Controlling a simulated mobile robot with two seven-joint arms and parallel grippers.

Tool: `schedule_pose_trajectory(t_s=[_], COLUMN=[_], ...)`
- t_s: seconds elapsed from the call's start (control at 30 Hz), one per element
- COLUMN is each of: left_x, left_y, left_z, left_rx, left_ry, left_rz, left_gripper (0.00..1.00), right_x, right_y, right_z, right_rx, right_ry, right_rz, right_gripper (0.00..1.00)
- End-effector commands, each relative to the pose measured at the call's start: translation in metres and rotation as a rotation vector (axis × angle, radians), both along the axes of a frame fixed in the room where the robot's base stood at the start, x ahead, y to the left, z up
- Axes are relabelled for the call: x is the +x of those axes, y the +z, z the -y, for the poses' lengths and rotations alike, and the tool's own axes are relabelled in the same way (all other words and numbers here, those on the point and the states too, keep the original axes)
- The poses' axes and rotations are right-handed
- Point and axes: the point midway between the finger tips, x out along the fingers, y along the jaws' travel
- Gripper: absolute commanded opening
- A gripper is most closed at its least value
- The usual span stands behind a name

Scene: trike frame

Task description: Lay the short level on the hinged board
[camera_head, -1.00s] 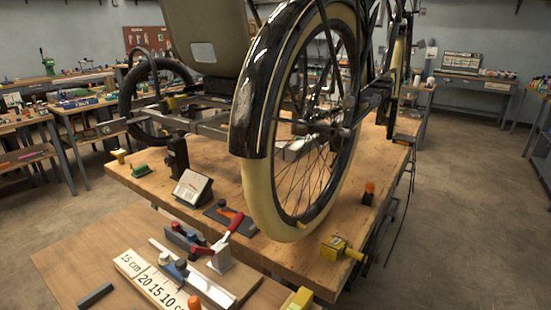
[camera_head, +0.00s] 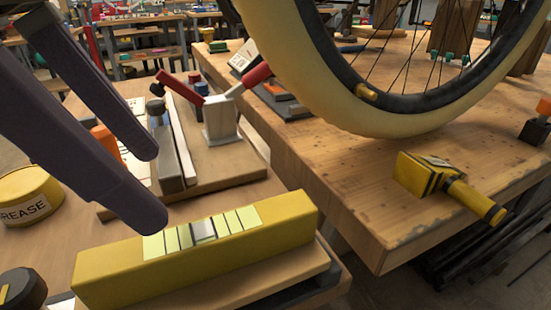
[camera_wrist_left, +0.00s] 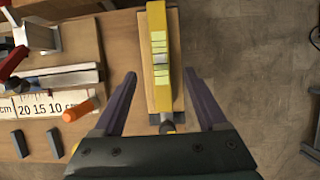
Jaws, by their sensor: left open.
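The short level is a yellow bar (camera_head: 285,215) with pale green marks on top. It lies flat on a wooden board (camera_head: 285,283) at the table's front edge, which seems to be the hinged board; a hinge is not clear. The level (camera_wrist_left: 157,30) also shows in the left wrist view, lengthwise along the board (camera_wrist_left: 174,70). My left gripper (camera_head: 150,190) is open and empty over the level. In the left wrist view the level runs between its fingertips (camera_wrist_left: 159,73). Whether they touch it is unclear. My right gripper is out of view.
A yellow grease tin (camera_head: 28,196) stands at the left. A red-handled clamp (camera_head: 220,118) and a metal bar stand on another board behind. The wheel (camera_head: 335,95) stands on the workbench (camera_head: 345,190), which holds a yellow-and-black tool (camera_head: 445,185).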

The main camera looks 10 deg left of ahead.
Motion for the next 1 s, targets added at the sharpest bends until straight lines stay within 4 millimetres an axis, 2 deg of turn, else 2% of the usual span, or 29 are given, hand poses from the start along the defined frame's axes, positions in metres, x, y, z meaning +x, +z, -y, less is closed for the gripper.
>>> schedule_pose_trajectory(t_s=[0.1, 0.37, 0.6, 0.7, 0.93, 1.0], left_x=[0.003, 0.010, 0.019, 0.021, 0.022, 0.021], left_y=[-0.019, -0.043, -0.077, -0.083, -0.083, -0.083], left_z=[0.006, 0.016, 0.029, 0.031, 0.032, 0.032], left_rx=[0.003, -0.002, -0.002, -0.003, -0.002, -0.002], left_ry=[-0.002, -0.002, -0.003, -0.002, -0.003, -0.003], left_rz=[-0.005, -0.004, -0.006, -0.005, -0.004, -0.004], left_gripper=[0.75, 0.75, 0.75, 0.75, 0.75, 0.67], right_x=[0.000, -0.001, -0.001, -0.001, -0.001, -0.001], right_y=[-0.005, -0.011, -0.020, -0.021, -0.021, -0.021], right_z=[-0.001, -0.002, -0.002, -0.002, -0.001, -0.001], right_rx=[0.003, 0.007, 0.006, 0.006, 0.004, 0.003], right_ry=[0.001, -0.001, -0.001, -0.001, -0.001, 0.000], right_rz=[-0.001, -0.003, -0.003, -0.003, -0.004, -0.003], right_gripper=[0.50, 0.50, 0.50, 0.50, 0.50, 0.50])
